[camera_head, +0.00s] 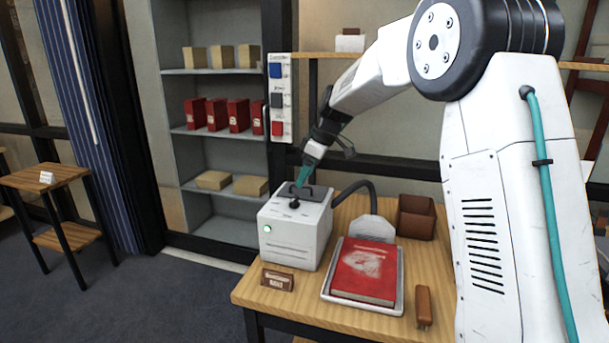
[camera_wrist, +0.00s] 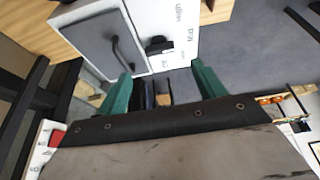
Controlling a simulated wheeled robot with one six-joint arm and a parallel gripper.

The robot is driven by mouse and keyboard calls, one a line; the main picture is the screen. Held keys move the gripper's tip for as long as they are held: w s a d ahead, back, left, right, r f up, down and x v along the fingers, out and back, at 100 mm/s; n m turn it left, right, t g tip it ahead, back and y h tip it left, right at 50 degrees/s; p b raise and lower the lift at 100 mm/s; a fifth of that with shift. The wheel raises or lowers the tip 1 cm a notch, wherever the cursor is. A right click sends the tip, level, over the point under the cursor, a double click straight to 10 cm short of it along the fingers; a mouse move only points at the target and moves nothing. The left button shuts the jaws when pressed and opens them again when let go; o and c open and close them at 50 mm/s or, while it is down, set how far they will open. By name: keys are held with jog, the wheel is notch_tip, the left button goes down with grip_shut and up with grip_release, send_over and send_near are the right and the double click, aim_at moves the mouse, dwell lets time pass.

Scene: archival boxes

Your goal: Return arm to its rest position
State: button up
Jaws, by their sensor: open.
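My gripper (camera_head: 307,172) is at the end of my white arm, just above the white box-shaped device (camera_head: 296,238) on the wooden table. In the wrist view its two green fingers (camera_wrist: 160,88) are spread apart with nothing between them. The device shows in the wrist view (camera_wrist: 178,20) with a grey lid (camera_wrist: 100,45), a dark handle and a black knob (camera_wrist: 158,45). A green light glows on its front. I cannot tell whether a finger touches the handle.
The wooden table (camera_head: 262,293) also bears a red book (camera_head: 365,272) in a grey tray (camera_head: 328,297), a brown box (camera_head: 416,218) and a small brown block (camera_head: 424,307). A switch panel (camera_head: 280,98) and shelves (camera_head: 220,130) stand behind.

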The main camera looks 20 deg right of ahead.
jog(key=s+f+m, duration=0.1)
jog(key=s+f+m+g, duration=0.1)
jog(key=s, duration=0.1)
jog(key=s+f+m, duration=0.1)
jog(key=s, duration=0.1)
jog(key=shift+d+m, duration=0.15)
jog(key=shift+m, duration=0.25)
jog(key=s+r+m+h, duration=0.1)
jog(key=s+r+m, duration=0.1)
jog(key=s, duration=1.9)
jog(key=s+r+m+h, duration=0.2)
jog(key=s+m, duration=0.3)
jog(key=s, duration=1.6)
jog(key=shift+a+r+h, duration=0.15)
jog(key=shift+a+h, duration=0.15)
